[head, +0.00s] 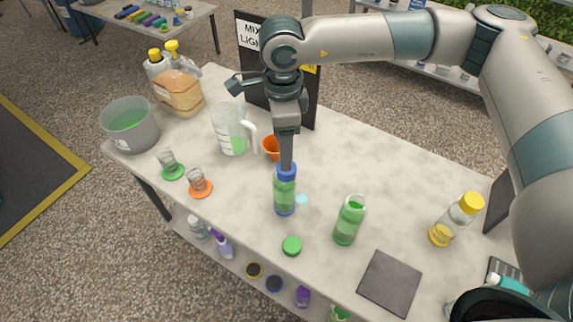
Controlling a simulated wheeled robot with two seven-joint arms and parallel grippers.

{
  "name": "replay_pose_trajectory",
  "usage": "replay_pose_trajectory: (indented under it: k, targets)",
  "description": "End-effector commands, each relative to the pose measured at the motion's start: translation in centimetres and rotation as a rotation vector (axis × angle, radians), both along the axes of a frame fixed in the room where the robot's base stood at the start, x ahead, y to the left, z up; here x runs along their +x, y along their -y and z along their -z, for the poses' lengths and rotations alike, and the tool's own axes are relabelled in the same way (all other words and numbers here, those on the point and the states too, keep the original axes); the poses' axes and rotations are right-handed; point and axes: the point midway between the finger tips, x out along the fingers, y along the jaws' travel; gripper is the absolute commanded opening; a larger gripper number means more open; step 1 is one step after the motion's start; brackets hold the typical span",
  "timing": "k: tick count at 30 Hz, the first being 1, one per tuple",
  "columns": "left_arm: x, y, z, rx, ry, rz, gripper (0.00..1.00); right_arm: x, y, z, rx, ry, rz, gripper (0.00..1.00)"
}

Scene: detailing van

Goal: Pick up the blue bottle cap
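A bottle of green liquid (285,195) stands upright near the middle of the table, with the blue bottle cap (293,171) on its top. My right gripper (287,168) points straight down from above, and its fingers reach the cap. The fingers are seen edge-on and cover part of the cap. I cannot tell whether they are shut on it. My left gripper is not in view.
An uncapped green bottle (350,220) stands right of the capped one, with a green cap (292,246) lying in front. An orange funnel (272,148) and a measuring jug (232,130) stand close behind. A yellow-capped bottle (455,220) and a dark square mat (390,283) are at right.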

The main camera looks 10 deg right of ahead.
Motion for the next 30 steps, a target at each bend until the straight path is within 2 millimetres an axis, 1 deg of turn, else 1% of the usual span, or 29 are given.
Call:
replay_pose_trajectory:
  k: [4,12,17,25,27,30]
  targets:
    - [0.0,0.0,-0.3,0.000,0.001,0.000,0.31,0.0,0.0,0.7,-0.001,0.000,-0.001,0.59]
    - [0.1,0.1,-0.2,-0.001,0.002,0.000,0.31,0.0,0.0,0.7,-0.001,0.000,-0.001,0.59]
    - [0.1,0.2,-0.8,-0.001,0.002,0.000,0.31,-0.1,0.1,1.0,-0.001,-0.001,0.000,0.59]
    - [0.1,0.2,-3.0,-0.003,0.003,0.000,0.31,-0.9,0.4,3.3,-0.001,-0.002,-0.001,0.59]
    - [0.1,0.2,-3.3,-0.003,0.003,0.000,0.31,-0.9,0.4,4.4,-0.002,-0.003,0.000,0.59]
    - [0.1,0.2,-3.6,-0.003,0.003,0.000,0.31,-0.8,0.4,5.3,-0.002,-0.001,0.000,0.59]
